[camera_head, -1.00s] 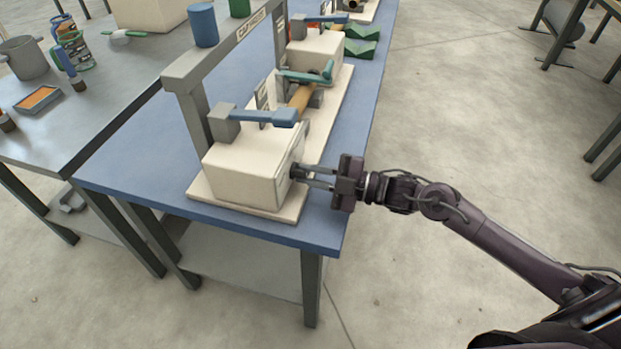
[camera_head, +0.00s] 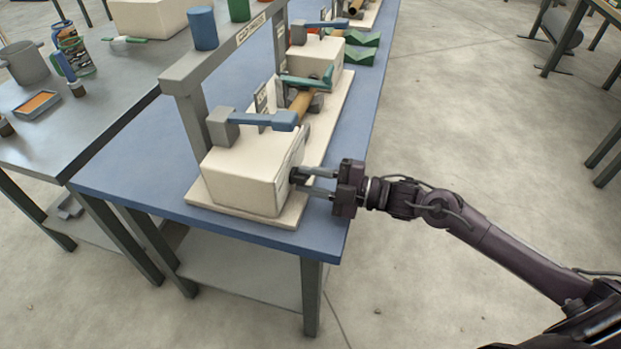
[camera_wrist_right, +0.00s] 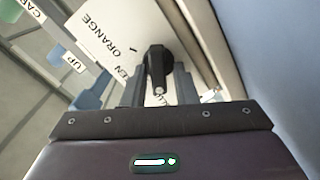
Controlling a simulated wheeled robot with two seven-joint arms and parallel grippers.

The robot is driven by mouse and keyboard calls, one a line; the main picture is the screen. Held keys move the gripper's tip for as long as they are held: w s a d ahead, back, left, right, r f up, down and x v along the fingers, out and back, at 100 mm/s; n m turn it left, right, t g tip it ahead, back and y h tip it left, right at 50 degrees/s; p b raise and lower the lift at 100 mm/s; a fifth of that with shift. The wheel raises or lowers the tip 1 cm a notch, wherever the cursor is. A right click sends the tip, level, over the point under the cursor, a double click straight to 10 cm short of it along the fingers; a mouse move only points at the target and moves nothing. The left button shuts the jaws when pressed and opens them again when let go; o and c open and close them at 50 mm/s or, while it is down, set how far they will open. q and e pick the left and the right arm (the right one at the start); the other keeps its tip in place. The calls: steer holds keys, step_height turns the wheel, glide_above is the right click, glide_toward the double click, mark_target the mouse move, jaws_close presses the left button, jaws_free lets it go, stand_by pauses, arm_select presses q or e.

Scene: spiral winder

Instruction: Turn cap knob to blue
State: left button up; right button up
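The black cap knob (camera_wrist_right: 157,68) is on the labelled front face of the near cream box (camera_head: 250,175). In the wrist view its narrow grip with a white mark points down toward my gripper. The label ORANGE shows beside it, and part of another label ending in EN is half covered; no blue label is readable. My right gripper (camera_wrist_right: 160,92) has one finger on each side of the knob, apart from each other with small gaps. In the head view my right gripper (camera_head: 306,182) reaches the box face from the right and mostly hides the knob. My left gripper is not in view.
The box stands on a cream base near the front edge of the blue bench (camera_head: 130,185). A blue lever (camera_head: 265,117) sits on top. A grey frame (camera_head: 190,100) rises behind it. The floor on the right is clear around my arm.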

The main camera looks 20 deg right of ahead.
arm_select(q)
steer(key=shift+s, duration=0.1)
arm_select(e)
steer(key=shift+o, duration=0.8)
steer(key=v, duration=0.7)
steer(key=shift+s+d, duration=0.15)
steer(key=shift+d, duration=0.05)
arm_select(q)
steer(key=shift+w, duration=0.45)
arm_select(e)
steer(key=shift+d, duration=0.15)
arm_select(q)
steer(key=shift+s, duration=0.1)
